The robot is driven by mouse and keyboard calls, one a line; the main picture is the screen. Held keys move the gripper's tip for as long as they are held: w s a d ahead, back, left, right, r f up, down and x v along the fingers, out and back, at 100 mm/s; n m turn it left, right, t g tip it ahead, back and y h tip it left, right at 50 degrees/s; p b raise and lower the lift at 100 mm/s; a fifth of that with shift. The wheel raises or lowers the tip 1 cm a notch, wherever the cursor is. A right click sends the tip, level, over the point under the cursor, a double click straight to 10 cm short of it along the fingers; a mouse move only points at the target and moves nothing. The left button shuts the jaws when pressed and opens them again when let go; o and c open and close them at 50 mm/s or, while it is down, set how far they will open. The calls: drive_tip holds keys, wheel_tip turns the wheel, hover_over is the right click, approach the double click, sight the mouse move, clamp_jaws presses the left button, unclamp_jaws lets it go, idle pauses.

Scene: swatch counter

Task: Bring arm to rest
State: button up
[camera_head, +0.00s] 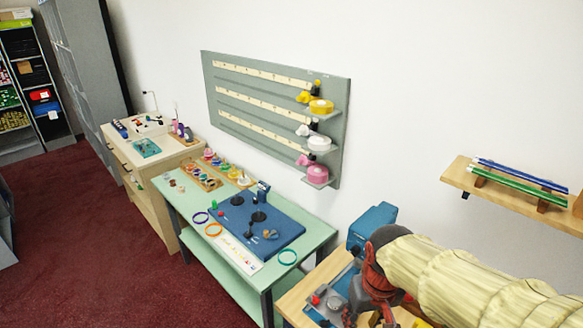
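My arm, in a cream ribbed sleeve, enters from the lower right and ends in a dark red and grey wrist. My gripper (378,304) hangs below this wrist, over the wooden bench (296,302) at the bottom of the picture. Its fingers are cut off or blurred against the things behind, so I cannot tell whether they are open or hold anything.
A blue machine (371,226) stands close behind my wrist. A wall board (262,128) has small shelves; a wooden shelf (460,176) holds rods. Red carpet (80,240) is clear at left.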

drive_tip(key=s+d+r+m+t+b, duration=0.1)
drive_tip(key=s+d+r+t+b, duration=0.2)
drive_tip(key=s, duration=0.5)
drive_tip(key=shift+s+d+r+m+t+b, duration=0.3)
drive_tip(key=shift+r+t+b, duration=0.4)
drive_tip(key=shift+r, duration=0.3)
